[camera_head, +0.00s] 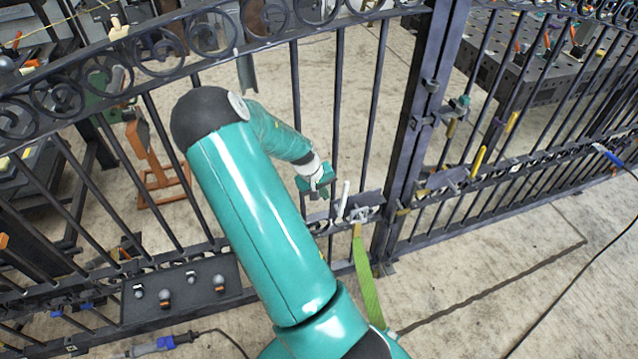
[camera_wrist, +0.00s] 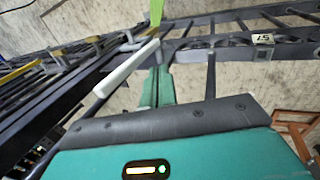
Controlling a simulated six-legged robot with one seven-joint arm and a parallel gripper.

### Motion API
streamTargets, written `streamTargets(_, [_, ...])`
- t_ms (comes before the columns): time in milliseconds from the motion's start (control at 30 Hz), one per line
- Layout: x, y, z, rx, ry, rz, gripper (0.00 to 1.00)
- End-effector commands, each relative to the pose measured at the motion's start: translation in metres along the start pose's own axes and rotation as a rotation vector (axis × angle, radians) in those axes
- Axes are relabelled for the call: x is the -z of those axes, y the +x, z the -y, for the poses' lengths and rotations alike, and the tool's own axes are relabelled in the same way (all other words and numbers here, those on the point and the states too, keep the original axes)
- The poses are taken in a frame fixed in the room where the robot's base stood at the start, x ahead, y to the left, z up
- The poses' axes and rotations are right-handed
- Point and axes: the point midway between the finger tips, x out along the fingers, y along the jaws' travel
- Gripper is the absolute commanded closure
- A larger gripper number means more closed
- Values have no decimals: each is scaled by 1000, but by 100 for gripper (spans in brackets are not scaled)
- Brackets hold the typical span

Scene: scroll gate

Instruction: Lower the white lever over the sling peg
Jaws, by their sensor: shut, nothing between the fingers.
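The white lever (camera_head: 345,196) stands nearly upright beside a dark plate (camera_head: 366,200) on the gate's middle rail. In the wrist view the white lever (camera_wrist: 124,68) runs slantwise, left of my fingers. A green sling (camera_head: 367,285) hangs below the rail; its upper end is at a small yellow part (camera_head: 357,230). The sling also shows at the top of the wrist view (camera_wrist: 156,12). The sling peg itself is too small to make out. My gripper (camera_head: 319,193) is just left of the lever, apart from it. Its teal fingers (camera_wrist: 158,86) are shut and empty.
Dark gate bars and the middle rail (camera_wrist: 235,48) lie close around my gripper. A gate post (camera_head: 415,130) stands right of the lever. A dark panel with knobs (camera_head: 180,292) is low at left. A black cable (camera_head: 570,292) lies on the open floor at right.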

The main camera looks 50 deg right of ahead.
Motion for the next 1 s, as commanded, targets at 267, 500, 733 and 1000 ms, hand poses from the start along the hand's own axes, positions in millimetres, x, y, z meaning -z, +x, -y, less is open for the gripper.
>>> streamTargets(267, [0, 14, -34, 0, 2, 0, 100])
streamTargets(500, [0, 16, -37, 0, 0, -1, 100])
streamTargets(733, [0, 16, -37, 2, 1, 0, 100])
streamTargets(1000, [-1, 18, -42, 41, 4, 4, 100])
